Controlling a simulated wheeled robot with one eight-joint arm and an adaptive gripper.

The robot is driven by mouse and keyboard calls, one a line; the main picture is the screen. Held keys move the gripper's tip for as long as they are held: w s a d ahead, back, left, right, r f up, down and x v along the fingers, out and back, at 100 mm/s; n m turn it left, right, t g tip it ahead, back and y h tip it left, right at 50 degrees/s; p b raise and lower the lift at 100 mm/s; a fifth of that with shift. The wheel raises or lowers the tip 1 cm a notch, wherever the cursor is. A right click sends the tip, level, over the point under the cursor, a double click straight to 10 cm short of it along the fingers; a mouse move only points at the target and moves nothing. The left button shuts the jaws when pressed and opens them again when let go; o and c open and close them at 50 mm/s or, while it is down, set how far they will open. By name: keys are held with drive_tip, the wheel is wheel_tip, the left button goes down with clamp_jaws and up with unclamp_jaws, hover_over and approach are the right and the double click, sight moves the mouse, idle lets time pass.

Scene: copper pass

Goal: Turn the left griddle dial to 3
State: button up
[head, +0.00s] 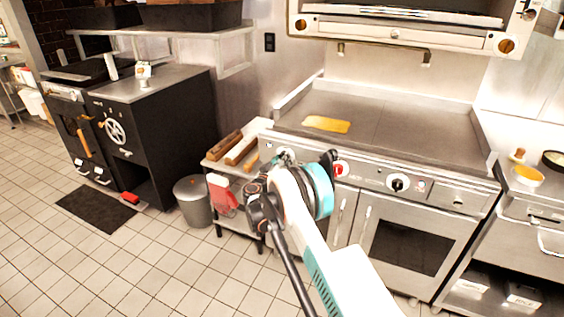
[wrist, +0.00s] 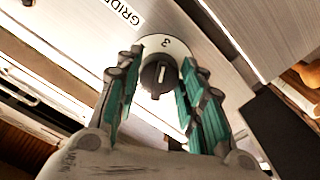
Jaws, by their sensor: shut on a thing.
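The left griddle dial (wrist: 158,78) is a round black knob with a white line, on a pale disc. A printed 3 (wrist: 167,42) shows on that disc in the wrist view, and the white line lies roughly in line with it. My gripper (wrist: 162,62) is shut on the dial, with one teal-lined finger on each side. In the head view my arm hides most of this dial on the front panel of the steel griddle (head: 400,120). The exact contact of the fingertips is hard to see.
A red dial (head: 340,168) and another black dial (head: 398,183) are farther right on the panel. A cart (head: 220,165) with wooden-handled items stands left of the griddle. A grey bin (head: 192,203) stands on the floor. The tiled floor at front left is clear.

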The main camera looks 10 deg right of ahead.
drive_tip(key=o, duration=1.1)
drive_tip(key=shift+c, duration=0.2)
drive_tip(key=v, duration=1.2)
